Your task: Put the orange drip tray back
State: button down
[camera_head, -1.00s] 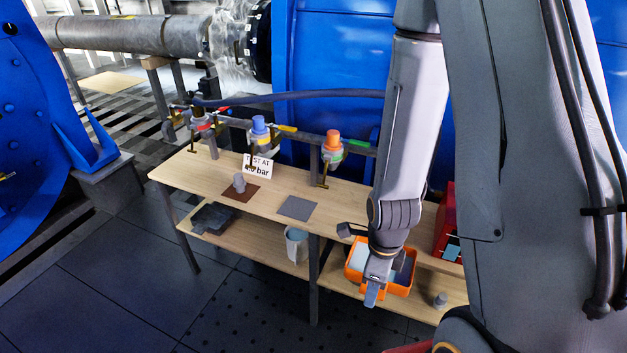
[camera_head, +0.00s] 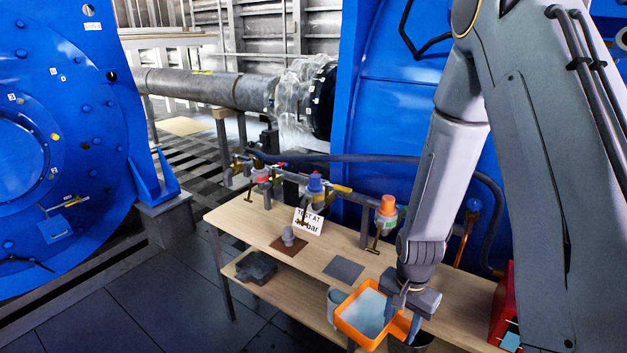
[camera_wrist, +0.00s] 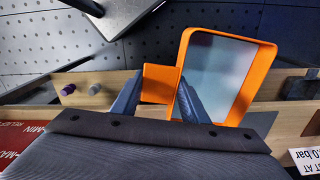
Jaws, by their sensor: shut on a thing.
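The orange drip tray (camera_head: 347,327) hangs in my gripper (camera_head: 404,318) in front of the bench's front edge, off the lower shelf. It looks tilted, with its pale inside facing the head camera. In the wrist view, the tray's orange rim (camera_wrist: 259,76) frames a smooth grey-blue inside. My gripper's two fingers (camera_wrist: 159,82) lie either side of an orange tab (camera_wrist: 158,86) on the tray's side. The gripper is shut on the tray there. The exact finger contact is partly hidden in the head view.
The wooden bench top (camera_head: 262,222) carries a bare grey mat (camera_head: 344,270) and a brown mat (camera_head: 277,245) with a grey fitting (camera_head: 288,236). Valves with blue (camera_head: 315,183) and orange (camera_head: 387,205) caps stand behind. A dark tray (camera_head: 256,267) lies on the lower shelf. A red box (camera_head: 503,305) is at right.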

aim_at(378, 317)
jog(key=w+n, duration=0.2)
jog(key=w+a+n, duration=0.1)
jog(key=n, duration=0.2)
jog(key=shift+w+r, duration=0.1)
jog(key=shift+w, duration=0.25)
jog(key=shift+w+a+r+n, duration=0.1)
jog(key=shift+w+n, duration=0.4)
jog(key=shift+n, duration=0.45)
jog(key=shift+w+a+r+n, duration=0.1)
jog(key=shift+w+n, duration=0.4)
jog(key=shift+n, duration=0.45)
